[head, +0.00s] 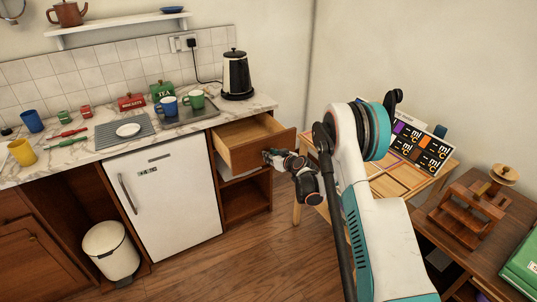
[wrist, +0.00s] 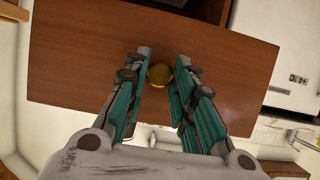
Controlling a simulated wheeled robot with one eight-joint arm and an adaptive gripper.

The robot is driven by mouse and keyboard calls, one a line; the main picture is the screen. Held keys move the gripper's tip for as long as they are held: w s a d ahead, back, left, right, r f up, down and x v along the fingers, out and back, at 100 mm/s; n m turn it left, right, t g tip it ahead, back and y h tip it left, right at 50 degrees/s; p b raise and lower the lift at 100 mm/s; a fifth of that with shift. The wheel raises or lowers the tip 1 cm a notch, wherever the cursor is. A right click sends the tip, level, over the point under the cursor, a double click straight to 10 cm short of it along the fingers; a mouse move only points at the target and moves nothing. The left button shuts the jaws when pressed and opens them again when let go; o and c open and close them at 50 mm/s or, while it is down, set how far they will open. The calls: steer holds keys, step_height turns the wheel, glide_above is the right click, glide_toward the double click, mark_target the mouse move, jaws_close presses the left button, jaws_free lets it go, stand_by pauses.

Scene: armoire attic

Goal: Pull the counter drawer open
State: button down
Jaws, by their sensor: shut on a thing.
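The counter drawer (head: 257,143) stands pulled out from under the marble counter, to the right of the white fridge. Its inside shows and looks empty. In the wrist view the drawer's wooden front (wrist: 230,75) fills much of the picture. A round brass knob (wrist: 160,75) sits between the fingers of my gripper (wrist: 161,80), which is shut on it. In the head view my gripper (head: 268,156) is at the drawer front, and the knob is hidden there.
An open shelf (head: 244,200) lies below the drawer. The white fridge (head: 166,190) stands to its left. A wooden table (head: 392,185) with cards stands to the right, near my arm. A black kettle (head: 236,75) stands on the counter (head: 70,158). The floor before the drawer is clear.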

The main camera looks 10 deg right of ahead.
steer(key=shift+s+d, duration=0.15)
steer(key=shift+s, duration=0.25)
steer(key=c, duration=1.3)
jaws_free()
steer(key=shift+c, duration=0.2)
steer(key=v, duration=1.2)
